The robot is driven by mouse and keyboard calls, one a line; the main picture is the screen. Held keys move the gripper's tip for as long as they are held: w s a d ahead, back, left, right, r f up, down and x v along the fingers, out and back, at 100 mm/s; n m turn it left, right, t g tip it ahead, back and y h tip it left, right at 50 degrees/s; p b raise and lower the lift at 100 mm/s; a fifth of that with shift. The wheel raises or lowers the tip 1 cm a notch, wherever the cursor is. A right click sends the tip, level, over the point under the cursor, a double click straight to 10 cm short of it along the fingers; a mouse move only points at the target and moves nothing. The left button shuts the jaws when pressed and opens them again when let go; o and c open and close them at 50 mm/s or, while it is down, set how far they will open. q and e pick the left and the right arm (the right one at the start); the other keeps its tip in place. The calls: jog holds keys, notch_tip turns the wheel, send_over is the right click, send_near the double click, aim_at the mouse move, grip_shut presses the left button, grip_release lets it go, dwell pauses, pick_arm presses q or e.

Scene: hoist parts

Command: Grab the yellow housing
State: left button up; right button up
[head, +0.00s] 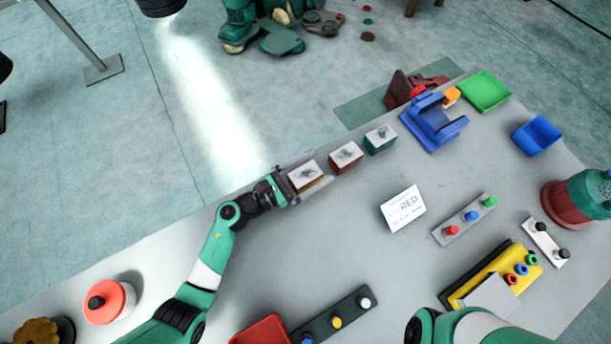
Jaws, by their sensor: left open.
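The yellow housing (308,186) is a small box with a white top and a dark fitting on it. It stands at the table's far edge, at the left end of a row of similar boxes. My left gripper (305,176) reaches it from the left, with its open fingers on either side of the box. Whether the fingers touch it cannot be told. Part of my right arm shows at the bottom edge, but its gripper is out of view.
A red housing (346,158) and a green housing (380,140) stand close by on the right. A white card reading RED (403,208) stands mid-table. A blue fixture (433,123) lies beyond.

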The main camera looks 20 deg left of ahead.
aim_at(313, 169)
pick_arm(q)
jog(key=shift+s, duration=0.1)
grip_shut()
dwell(0.4)
jog(key=shift+r, duration=0.15)
jog(key=shift+r+p, duration=0.3)
notch_tip(313, 169, up, 3)
jog(key=shift+f+p, duration=0.1)
jog(key=shift+p, duration=0.85)
jog(key=s+d+r+p, duration=0.2)
jog(key=d+r+p, duration=0.2)
jog(key=d, duration=0.2)
jog(key=s+d+r+p, duration=0.2)
jog(key=d+r+p, duration=0.2)
jog(key=d, duration=0.3)
jog(key=shift+s+d+r+p, duration=0.2)
jog(key=shift+s+r+p, duration=0.15)
jog(key=shift+r, duration=0.35)
